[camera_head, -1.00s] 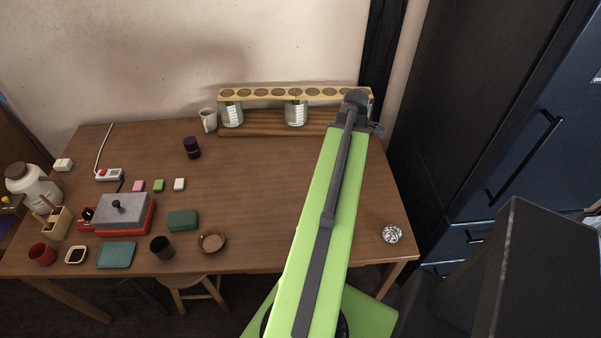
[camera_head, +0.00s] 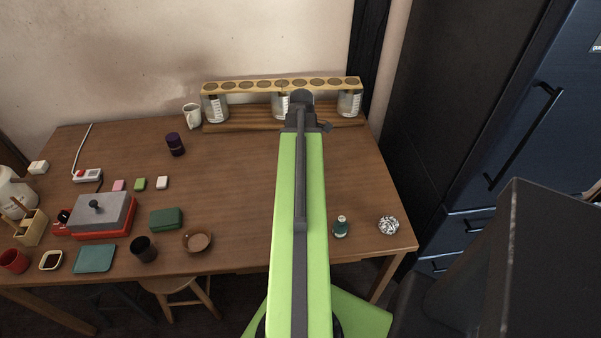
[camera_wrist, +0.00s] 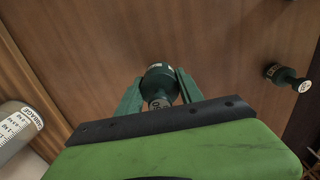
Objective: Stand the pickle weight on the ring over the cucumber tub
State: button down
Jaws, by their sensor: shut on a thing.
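My gripper (camera_wrist: 159,76) is shut on a dark green pickle weight (camera_wrist: 160,84), with its knob and pale label facing the wrist camera. In the head view my arm hides the held weight. A light wooden bar with several round rings (camera_head: 238,87) runs over glass tubs at the back of the table: a left one (camera_head: 216,108), a middle one (camera_head: 280,104) partly behind my arm, and a right one (camera_head: 349,103). In the wrist view one tub (camera_wrist: 18,128) has a label that seems to read cabbage. I cannot tell which is the cucumber tub.
A second green weight (camera_head: 341,228) stands on the table right of my arm, near a speckled ball (camera_head: 388,225). A white mug (camera_head: 192,116) and a dark purple jar (camera_head: 175,144) stand left of the bar. The left side is cluttered; the centre is clear.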

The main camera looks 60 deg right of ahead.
notch_tip(320, 180, down, 4)
jog(key=b, duration=0.4)
jog(key=shift+f, duration=0.15)
jog(key=shift+r, duration=0.2)
jog(key=shift+f, duration=0.2)
jog(key=c, duration=0.8)
grip_release()
jog(key=shift+o, duration=0.2)
jog(key=shift+s+r, duration=0.1)
notch_tip(320, 180, up, 12)
jog(key=p, duration=1.2)
jog(key=shift+r, duration=0.25)
jog(key=shift+f, duration=0.1)
